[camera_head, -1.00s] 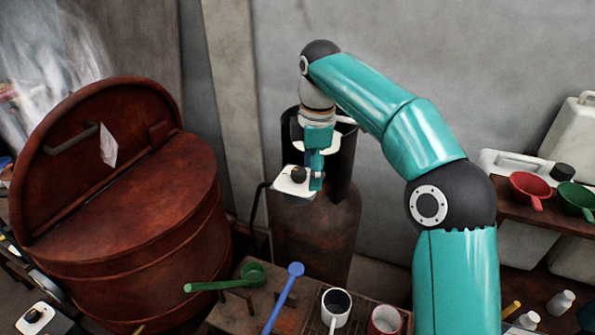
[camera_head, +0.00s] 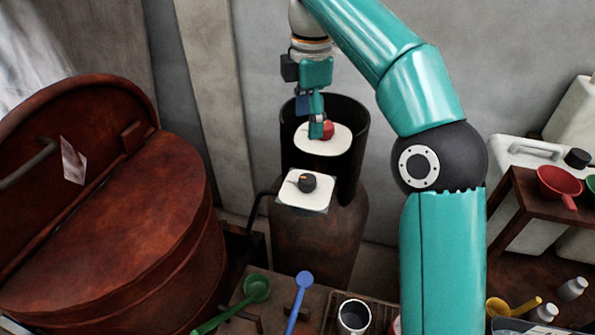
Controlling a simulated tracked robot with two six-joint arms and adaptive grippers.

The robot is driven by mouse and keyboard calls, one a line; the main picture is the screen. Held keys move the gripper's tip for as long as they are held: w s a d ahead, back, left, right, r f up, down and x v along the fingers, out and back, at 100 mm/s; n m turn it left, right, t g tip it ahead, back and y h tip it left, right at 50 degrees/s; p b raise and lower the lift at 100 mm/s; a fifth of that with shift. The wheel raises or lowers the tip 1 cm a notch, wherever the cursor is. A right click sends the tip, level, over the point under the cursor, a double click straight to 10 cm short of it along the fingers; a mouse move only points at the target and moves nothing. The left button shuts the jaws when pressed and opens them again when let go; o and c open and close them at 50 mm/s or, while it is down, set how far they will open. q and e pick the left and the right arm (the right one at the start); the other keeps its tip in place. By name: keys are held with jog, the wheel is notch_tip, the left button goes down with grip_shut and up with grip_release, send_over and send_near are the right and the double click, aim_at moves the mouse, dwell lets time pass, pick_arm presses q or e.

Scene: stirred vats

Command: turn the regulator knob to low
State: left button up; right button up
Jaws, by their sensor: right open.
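A rusty gas cylinder (camera_head: 318,240) with a black collar (camera_head: 355,165) stands at the centre. In front of the collar is a white square plate (camera_head: 297,204) with a black knob (camera_head: 307,184) that bears a small orange mark. Behind it, inside the collar, a round white plate (camera_head: 340,143) carries a red knob (camera_head: 328,131). My right gripper (camera_head: 317,132) points down over the round plate, open, at the left side of the red knob, which it partly hides. I cannot tell whether it touches. It is apart from the black knob. My left gripper is not in view.
A big rust-red vat (camera_head: 105,250) with a raised lid stands on the left. In front are a green ladle (camera_head: 256,288), a blue ladle (camera_head: 304,279) and a mug (camera_head: 354,316). A shelf on the right holds a red scoop (camera_head: 559,183); white canisters (camera_head: 535,160) stand behind.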

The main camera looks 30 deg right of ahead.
send_over(306, 178)
notch_tip(306, 178, down, 5)
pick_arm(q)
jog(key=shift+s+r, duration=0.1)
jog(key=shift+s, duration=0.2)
pick_arm(e)
notch_tip(306, 178, down, 11)
jog(key=shift+f, duration=0.15)
jog(key=c, duration=1.1)
jog(key=shift+c, duration=0.2)
